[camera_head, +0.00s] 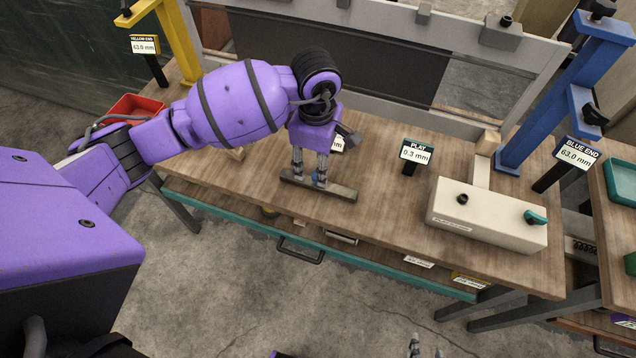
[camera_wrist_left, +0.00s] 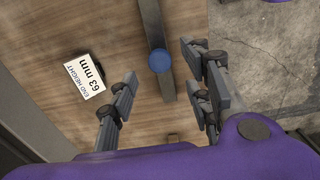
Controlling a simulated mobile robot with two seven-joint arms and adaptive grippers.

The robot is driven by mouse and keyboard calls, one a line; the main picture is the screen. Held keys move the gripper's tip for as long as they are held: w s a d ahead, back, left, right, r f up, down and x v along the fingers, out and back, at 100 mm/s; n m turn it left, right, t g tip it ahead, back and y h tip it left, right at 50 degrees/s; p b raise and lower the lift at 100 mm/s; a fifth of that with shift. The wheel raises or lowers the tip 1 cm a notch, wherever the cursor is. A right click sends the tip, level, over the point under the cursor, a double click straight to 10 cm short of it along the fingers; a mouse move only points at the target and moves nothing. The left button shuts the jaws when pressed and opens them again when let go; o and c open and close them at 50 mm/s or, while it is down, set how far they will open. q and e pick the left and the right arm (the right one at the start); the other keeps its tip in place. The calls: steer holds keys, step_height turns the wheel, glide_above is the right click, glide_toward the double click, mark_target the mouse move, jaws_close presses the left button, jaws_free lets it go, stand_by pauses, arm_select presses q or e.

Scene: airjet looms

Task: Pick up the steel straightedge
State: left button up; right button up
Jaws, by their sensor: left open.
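The steel straightedge (camera_head: 340,192) is a dark grey bar lying on the wooden bench top near its front edge. It also shows in the left wrist view (camera_wrist_left: 154,22), with a round blue knob (camera_wrist_left: 160,61) on it. My left gripper (camera_head: 309,180) is open and points down at the bar. In the left wrist view its fingers (camera_wrist_left: 162,92) are on either side of the bar, with a gap on both sides. Only the fingertips of my right gripper (camera_head: 426,350) show at the bottom edge of the head view, apart and away from the bench.
A cream box (camera_head: 485,215) with a teal knob stands at the right of the bench. A play sign (camera_head: 415,152), a blue stand (camera_head: 555,95) and a yellow stand (camera_head: 180,40) stand around it. An end height card (camera_wrist_left: 85,78) lies left of the bar. A red tray (camera_head: 135,104) is at left.

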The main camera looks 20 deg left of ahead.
arm_select(q)
steer(key=f, duration=0.6)
steer(key=shift+d+f+p, duration=0.25)
steer(key=shift+f+p, duration=0.05)
steer(key=shift+f, duration=0.3)
steer(key=shift+c, duration=0.7)
jaws_close()
arm_select(e)
steer(key=shift+w+r, duration=0.4)
steer(key=shift+w, duration=0.15)
